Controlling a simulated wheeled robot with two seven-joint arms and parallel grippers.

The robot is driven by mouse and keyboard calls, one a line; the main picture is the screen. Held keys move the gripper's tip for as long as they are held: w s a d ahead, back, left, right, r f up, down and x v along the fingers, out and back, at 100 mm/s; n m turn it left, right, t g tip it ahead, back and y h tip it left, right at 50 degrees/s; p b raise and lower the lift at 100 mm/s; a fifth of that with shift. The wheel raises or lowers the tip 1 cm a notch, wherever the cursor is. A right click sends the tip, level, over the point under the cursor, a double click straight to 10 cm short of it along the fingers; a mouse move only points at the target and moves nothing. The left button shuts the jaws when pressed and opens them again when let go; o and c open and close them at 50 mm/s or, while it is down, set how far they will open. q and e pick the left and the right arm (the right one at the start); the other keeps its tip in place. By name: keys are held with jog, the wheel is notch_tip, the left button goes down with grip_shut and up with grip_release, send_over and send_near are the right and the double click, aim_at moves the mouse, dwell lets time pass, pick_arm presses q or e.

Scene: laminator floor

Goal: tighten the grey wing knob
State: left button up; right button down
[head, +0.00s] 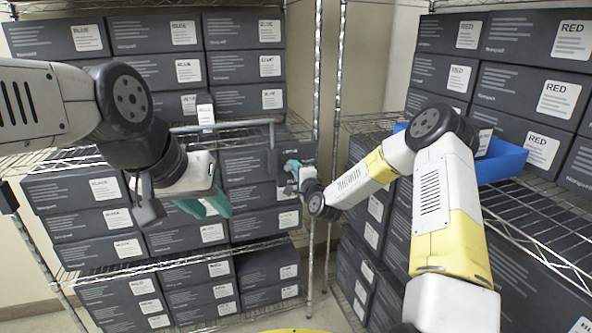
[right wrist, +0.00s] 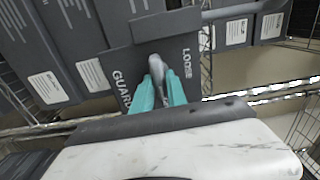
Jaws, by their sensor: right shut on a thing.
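The grey wing knob (right wrist: 156,66) shows between the teal fingertips in the right wrist view, in front of a dark plate lettered "GUARD" and "LOCK" (right wrist: 122,62). My right gripper (right wrist: 160,86) is shut on it; the fingers cover part of the knob. In the head view my right gripper (head: 291,170) is against the dark plate (head: 307,152) near the middle rack post, and the knob is hidden there. My left gripper (head: 206,207) hangs at the left in front of the shelved boxes, its teal fingers apart and empty.
A grey bar (head: 225,126) runs left from near the plate. Wire racks with stacked dark boxes (head: 255,275) stand behind and at the right. A blue bin (head: 502,160) sits on the right rack.

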dwell(0.3)
jog(key=c, duration=1.4)
grip_release()
jog(key=v, duration=0.8)
jog(key=shift+r, duration=0.1)
